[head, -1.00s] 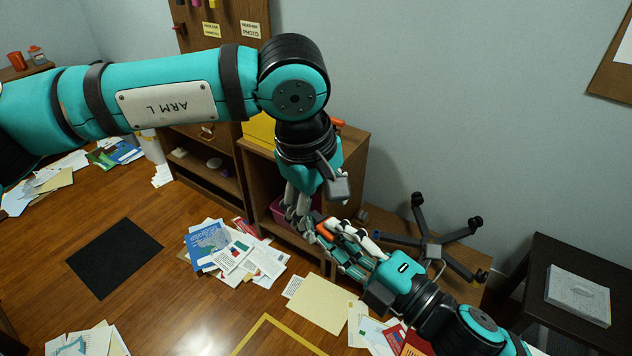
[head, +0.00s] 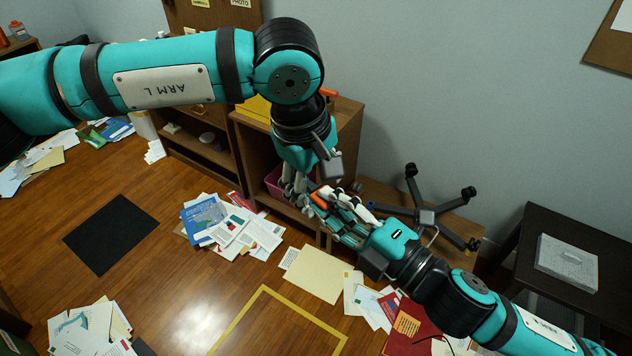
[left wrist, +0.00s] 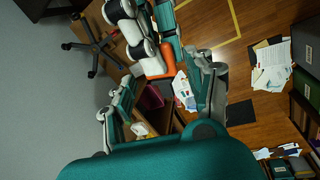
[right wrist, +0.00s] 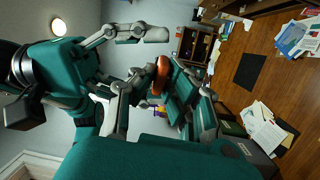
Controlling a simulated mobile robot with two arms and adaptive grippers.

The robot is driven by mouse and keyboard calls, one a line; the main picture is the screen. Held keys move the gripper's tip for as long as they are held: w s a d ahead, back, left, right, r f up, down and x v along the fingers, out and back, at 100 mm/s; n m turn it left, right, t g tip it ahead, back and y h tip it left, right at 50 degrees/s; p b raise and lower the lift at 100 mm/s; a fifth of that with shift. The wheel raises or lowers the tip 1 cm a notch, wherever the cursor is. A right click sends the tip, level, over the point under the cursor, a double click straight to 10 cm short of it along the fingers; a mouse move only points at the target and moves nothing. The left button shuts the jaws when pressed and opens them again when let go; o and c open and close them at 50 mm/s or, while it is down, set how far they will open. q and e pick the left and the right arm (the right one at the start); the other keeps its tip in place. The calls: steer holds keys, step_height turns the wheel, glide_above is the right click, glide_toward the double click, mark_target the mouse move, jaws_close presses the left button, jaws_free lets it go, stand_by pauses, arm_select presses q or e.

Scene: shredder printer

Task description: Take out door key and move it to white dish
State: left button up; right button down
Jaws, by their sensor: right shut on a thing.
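An orange piece (head: 318,200) is between the jaws of my right gripper (head: 328,203), which is shut on it. I cannot make out a key shape. The piece also shows in the left wrist view (left wrist: 168,58) and the right wrist view (right wrist: 161,76). My left gripper (head: 297,188) points down in front of the cabinet, close to the right one; its fingers stand apart in the left wrist view (left wrist: 166,78), with the orange piece near their tips. A small whitish round thing (head: 207,137) sits on the low shelf; I cannot tell whether it is the white dish.
A wooden cabinet (head: 343,125) with a magenta bin (head: 272,181) inside stands behind the grippers. Papers (head: 235,230) lie scattered on the floor. A chair base (head: 425,215) and a dark table (head: 545,230) are at right.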

arm_select(q)
steer(key=shift+o, duration=0.9)
steer(key=shift+d, duration=0.1)
arm_select(e)
steer(key=shift+s+a, duration=0.1)
steer(key=shift+s, duration=0.05)
arm_select(q)
step_height(320, 180, up, 12)
steer(key=s+a, duration=0.1)
steer(key=a, duration=0.1)
steer(key=shift+s+f, duration=0.15)
steer(key=shift+s, duration=0.05)
steer(key=w+a+f+n+g+h, duration=0.2)
steer(key=w+a+f+n+g, duration=0.35)
steer(key=w, duration=0.25)
steer(key=shift+m+t, duration=0.25)
steer(key=shift+t, duration=0.2)
steer(key=x, duration=0.7)
steer(key=a+x, duration=0.1)
steer(key=x, duration=0.3)
steer(key=shift+s+f, duration=0.2)
steer(key=shift+f, duration=0.2)
arm_select(e)
steer(key=w+a+f+n+g+y, duration=0.3)
steer(key=w+f+n+g+y, duration=0.1)
steer(key=f+g, duration=0.1)
steer(key=shift+a+g+y, duration=0.3)
steer(key=shift+a+g, duration=0.1)
steer(key=shift+w, duration=0.15)
